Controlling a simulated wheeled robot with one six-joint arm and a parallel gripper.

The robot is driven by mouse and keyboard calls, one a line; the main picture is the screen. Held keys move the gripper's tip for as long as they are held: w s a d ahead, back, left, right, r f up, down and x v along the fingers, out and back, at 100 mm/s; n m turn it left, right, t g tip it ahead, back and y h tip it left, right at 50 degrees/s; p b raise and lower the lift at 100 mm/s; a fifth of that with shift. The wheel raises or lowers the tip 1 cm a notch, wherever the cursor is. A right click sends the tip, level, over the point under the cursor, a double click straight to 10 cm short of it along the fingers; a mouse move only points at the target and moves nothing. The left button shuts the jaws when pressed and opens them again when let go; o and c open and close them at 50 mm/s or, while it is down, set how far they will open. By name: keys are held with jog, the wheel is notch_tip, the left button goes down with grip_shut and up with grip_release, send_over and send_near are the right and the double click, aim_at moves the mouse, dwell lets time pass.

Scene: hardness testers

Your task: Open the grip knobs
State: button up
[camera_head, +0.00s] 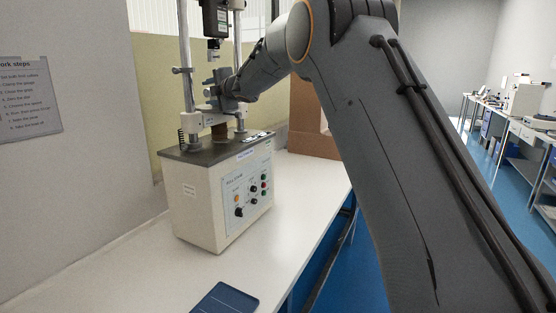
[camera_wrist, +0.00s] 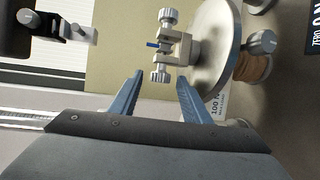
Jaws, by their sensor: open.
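The tester (camera_head: 222,190) is a cream box with a dark top, two upright columns and a dark upper head (camera_head: 215,18). My gripper (camera_head: 218,88) is between the columns, in front of the clamp area. In the wrist view my gripper (camera_wrist: 160,84) is open, its two blue fingers apart and empty. Just beyond the fingertips is a metal clamp (camera_wrist: 176,48) with a ribbed grip knob (camera_wrist: 168,17) on one side and another grip knob (camera_wrist: 160,76) on the other. The nearer knob sits between the finger lines. A small blue piece (camera_wrist: 153,45) shows at the clamp's jaws.
A round metal plate (camera_wrist: 222,45) lies beside the clamp, with a further knob (camera_wrist: 262,43) beyond it. The white table (camera_head: 130,270) holds a dark blue flat item (camera_head: 225,299) at the front. A brown box (camera_head: 312,120) stands behind the tester.

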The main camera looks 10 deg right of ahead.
jog(key=p, duration=0.2)
jog(key=shift+s+r+p, duration=0.1)
jog(key=shift+r+p, duration=0.15)
jog(key=shift+p, duration=0.1)
jog(key=b+v, duration=0.4)
jog(key=v, duration=0.4)
jog(key=s+d+f+m+g+h+b, duration=0.1)
jog(key=s+d+f+m+h, duration=0.1)
jog(key=s+d+f+m, duration=0.2)
jog(key=s+d+f+m+g+h+b, duration=0.1)
jog(key=s+d+f+m+h, duration=0.2)
jog(key=d+f, duration=0.4)
jog(key=s+d+f+m+g+h+b, duration=0.1)
jog(key=s+d+f+m, duration=0.4)
jog(key=f, duration=0.7)
jog(key=shift+s+d+m+g+h+b, duration=0.3)
jog(key=shift+m+g+h, duration=0.1)
jog(key=shift+g+h, duration=0.25)
